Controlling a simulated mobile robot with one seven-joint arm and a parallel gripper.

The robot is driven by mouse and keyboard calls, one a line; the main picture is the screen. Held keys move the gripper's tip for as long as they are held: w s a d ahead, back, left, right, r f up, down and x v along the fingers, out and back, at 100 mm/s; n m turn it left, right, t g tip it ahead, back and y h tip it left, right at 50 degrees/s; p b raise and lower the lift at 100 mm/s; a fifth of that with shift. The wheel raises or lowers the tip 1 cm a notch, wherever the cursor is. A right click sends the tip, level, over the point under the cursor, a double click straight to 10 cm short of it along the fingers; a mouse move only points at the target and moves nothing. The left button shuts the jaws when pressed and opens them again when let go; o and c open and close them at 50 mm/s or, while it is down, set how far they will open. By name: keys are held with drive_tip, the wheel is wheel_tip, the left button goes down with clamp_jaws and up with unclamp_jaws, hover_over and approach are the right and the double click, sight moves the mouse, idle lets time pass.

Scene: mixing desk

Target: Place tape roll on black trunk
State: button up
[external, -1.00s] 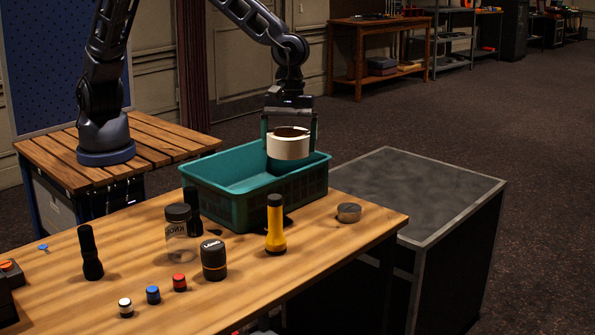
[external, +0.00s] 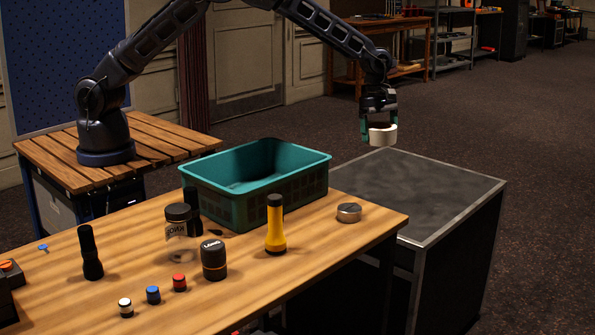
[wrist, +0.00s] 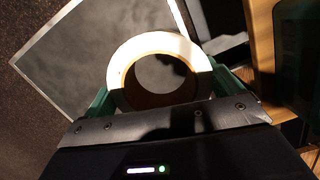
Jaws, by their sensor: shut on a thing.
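A white tape roll (external: 383,136) with a brown core is held between the green fingers of my gripper (external: 379,127). In the external view it hangs in the air above the back part of the black trunk (external: 433,196), apart from its top. The trunk has a flat dark grey top with a pale metal edge. In the wrist view the tape roll (wrist: 123,72) sits between the two fingers of my gripper (wrist: 160,88), with the trunk top (wrist: 85,55) below it. The bare trunk top shows through the roll's hole.
A teal basket (external: 255,205) stands on the wooden table (external: 330,235) left of the trunk. A yellow flashlight (external: 275,228), a round metal tin (external: 348,212), a jar (external: 179,228) and other small items stand on the table. The trunk top is clear.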

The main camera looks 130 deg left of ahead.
sight(382, 193)
drive_tip(key=s+a+f+n, duration=0.1)
drive_tip(key=s+a+f, duration=0.1)
drive_tip(key=s+a, duration=0.35)
drive_tip(key=s+a+f+n, duration=0.2)
drive_tip(key=a, duration=0.7)
wheel_tip(382, 193, down, 20)
drive_tip(key=shift+d, duration=0.1)
drive_tip(key=shift+s+f, duration=0.1)
drive_tip(key=o, duration=0.8)
drive_tip(key=shift+f, duration=0.1)
drive_tip(key=shift+o, duration=0.4)
drive_tip(key=shift+r, duration=0.2)
wheel_tip(382, 193, up, 12)
drive_tip(key=s, duration=0.1)
drive_tip(key=shift+s, duration=0.4)
